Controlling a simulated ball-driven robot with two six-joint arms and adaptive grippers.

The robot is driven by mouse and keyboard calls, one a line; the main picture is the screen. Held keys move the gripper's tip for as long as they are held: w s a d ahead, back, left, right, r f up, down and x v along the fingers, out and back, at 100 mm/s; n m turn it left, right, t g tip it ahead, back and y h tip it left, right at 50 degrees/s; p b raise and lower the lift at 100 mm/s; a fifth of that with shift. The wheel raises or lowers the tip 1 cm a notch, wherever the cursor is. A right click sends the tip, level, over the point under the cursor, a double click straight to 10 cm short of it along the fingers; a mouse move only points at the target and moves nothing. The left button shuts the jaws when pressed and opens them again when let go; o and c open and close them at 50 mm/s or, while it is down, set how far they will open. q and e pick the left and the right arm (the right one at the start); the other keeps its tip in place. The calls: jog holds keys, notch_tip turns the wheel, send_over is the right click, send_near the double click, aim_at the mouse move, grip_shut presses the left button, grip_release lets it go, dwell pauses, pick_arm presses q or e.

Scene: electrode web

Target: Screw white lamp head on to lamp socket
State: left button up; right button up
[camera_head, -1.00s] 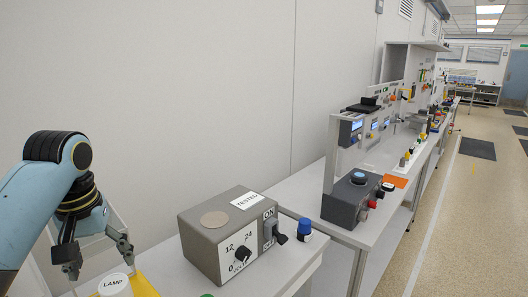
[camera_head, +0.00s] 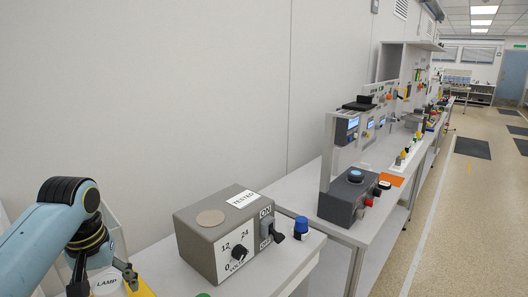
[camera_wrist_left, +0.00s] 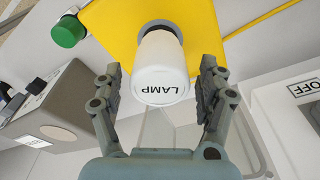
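The white lamp head (camera_wrist_left: 160,70), marked LAMP, stands on the yellow panel (camera_wrist_left: 203,30) in the left wrist view. A dark collar of the lamp socket (camera_wrist_left: 160,24) shows at its base; how they are joined is hidden. In the head view the lamp head (camera_head: 107,284) is at the bottom left, beside a strip of the yellow panel (camera_head: 142,287). My left gripper (camera_wrist_left: 162,86) is open, with one finger on each side of the lamp head and visible gaps between. It also shows in the head view (camera_head: 106,283). My right gripper is not in view.
A grey volts box (camera_head: 215,235) stands right of the lamp, with a blue-capped part (camera_head: 301,226) beyond it. A green cap (camera_wrist_left: 68,31) is beside the yellow panel. A wall is behind; a second bench (camera_head: 375,215) with instruments runs right, with open floor beside it.

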pick_arm(q)
jog(key=c, duration=0.8)
jog(key=shift+m+p, duration=0.55)
jog(key=shift+m, duration=0.05)
jog(key=m, duration=0.4)
jog(key=shift+m+h, duration=0.3)
jog(key=shift+m, duration=0.1)
jog(key=o, duration=0.9)
